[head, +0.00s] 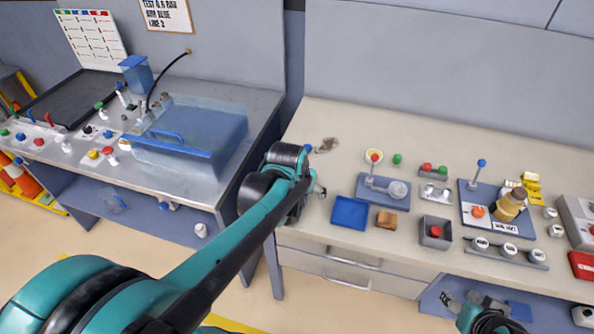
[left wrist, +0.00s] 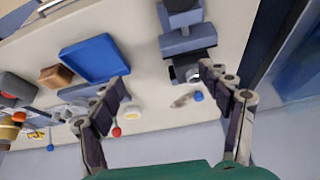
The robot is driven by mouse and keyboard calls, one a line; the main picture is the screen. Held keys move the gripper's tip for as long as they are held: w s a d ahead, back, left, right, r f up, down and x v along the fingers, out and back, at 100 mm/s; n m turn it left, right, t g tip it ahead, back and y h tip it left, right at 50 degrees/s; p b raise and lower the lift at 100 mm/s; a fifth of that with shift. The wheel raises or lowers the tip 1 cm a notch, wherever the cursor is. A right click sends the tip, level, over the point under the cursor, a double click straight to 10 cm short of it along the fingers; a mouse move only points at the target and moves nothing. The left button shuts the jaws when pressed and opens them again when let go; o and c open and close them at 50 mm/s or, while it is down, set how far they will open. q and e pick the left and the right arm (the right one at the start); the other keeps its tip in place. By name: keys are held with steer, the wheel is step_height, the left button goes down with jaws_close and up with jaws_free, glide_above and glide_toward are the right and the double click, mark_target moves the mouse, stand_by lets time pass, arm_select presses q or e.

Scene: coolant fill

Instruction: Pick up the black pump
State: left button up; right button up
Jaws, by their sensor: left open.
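The black pump (left wrist: 192,62) appears in the left wrist view as a dark block with slate-blue parts, right of centre. In the head view my left arm hides most of it; only a blue knob (head: 308,148) shows past the wrist. My left gripper (left wrist: 163,82) is open and empty, its fingers spread wide. Its right fingertip appears close to the pump; I cannot tell whether they touch. In the head view my left gripper (head: 319,188) is mostly behind its own wrist. My right gripper (head: 450,301) is low at the bottom right, its jaws unclear.
A blue tray (head: 349,212) and a brown block (head: 386,220) lie right of my left gripper. A lever unit, a grey box with a red button (head: 436,232) and an amber bottle (head: 511,206) stand farther right. A blue-lidded basin (head: 190,139) is on the left bench.

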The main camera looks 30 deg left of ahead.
arm_select(q)
steer(key=shift+n+g, duration=0.4)
steer(key=shift+g, duration=0.1)
steer(key=w+a+f, duration=0.6)
steer(key=f, duration=0.1)
steer(key=shift+w+a, duration=0.1)
steer(key=shift+w, duration=0.1)
steer(key=shift+w+f, duration=0.2)
steer(key=shift+f, duration=0.2)
arm_select(e)
steer(key=shift+r, duration=0.6)
arm_select(q)
steer(key=shift+r, duration=0.1)
steer(key=c, duration=1.5)
steer(key=shift+c, duration=0.2)
